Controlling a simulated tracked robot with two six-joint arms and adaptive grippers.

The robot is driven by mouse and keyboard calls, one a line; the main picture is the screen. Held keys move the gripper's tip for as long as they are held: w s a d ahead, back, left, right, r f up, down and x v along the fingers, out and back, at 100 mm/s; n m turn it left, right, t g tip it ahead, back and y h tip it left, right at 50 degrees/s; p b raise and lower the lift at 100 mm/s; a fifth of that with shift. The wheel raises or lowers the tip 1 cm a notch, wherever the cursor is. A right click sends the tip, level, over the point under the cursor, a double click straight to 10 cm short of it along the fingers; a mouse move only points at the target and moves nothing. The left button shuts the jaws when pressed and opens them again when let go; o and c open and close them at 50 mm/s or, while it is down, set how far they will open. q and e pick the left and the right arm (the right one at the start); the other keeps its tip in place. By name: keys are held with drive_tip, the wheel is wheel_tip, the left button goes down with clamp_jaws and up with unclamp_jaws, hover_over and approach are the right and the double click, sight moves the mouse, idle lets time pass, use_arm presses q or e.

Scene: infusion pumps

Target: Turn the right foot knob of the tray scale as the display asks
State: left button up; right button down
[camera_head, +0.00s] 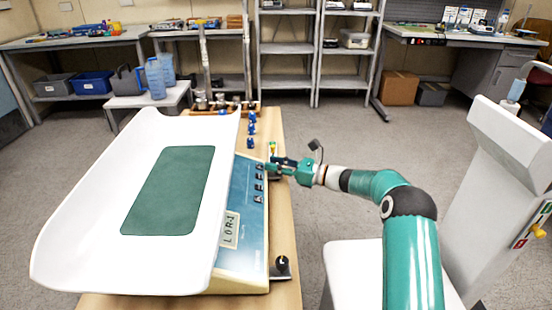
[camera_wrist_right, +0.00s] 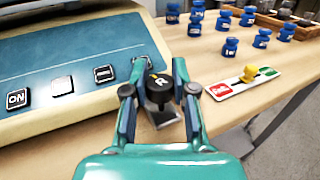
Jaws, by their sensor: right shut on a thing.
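The tray scale has a white tray (camera_head: 95,215) with a green mat, and a blue panel (camera_head: 228,268) with buttons. Its display (camera_head: 230,230) seems to read "L 0 R-1". The right foot knob (camera_wrist_right: 159,90) is black, with an R and a yellow mark on top, on a metal foot at the scale's corner. My right gripper (camera_wrist_right: 159,74) is shut on this knob, one finger on each side. In the head view my right gripper (camera_head: 276,166) is at the scale's far right corner and hides most of the knob. My left gripper is not in view.
Another black knob (camera_head: 281,263) is at the scale's near corner. A card with a yellow knob (camera_wrist_right: 248,74) lies beside the gripper. Several blue weights (camera_wrist_right: 230,46) stand farther back on the wooden table (camera_head: 287,215). A white chair-like unit (camera_head: 460,210) stands right of my arm.

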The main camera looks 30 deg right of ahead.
drive_tip(key=shift+d+n+g+y+p, duration=0.1)
drive_tip(key=shift+n+g+y+p, duration=0.35)
drive_tip(key=shift+n+g+y, duration=1.05)
drive_tip(key=shift+g+y, duration=0.1)
drive_tip(key=shift+y, duration=0.1)
drive_tip(key=c, duration=1.2)
unclamp_jaws()
drive_tip(key=shift+s, duration=0.1)
drive_tip(key=v, duration=1.2)
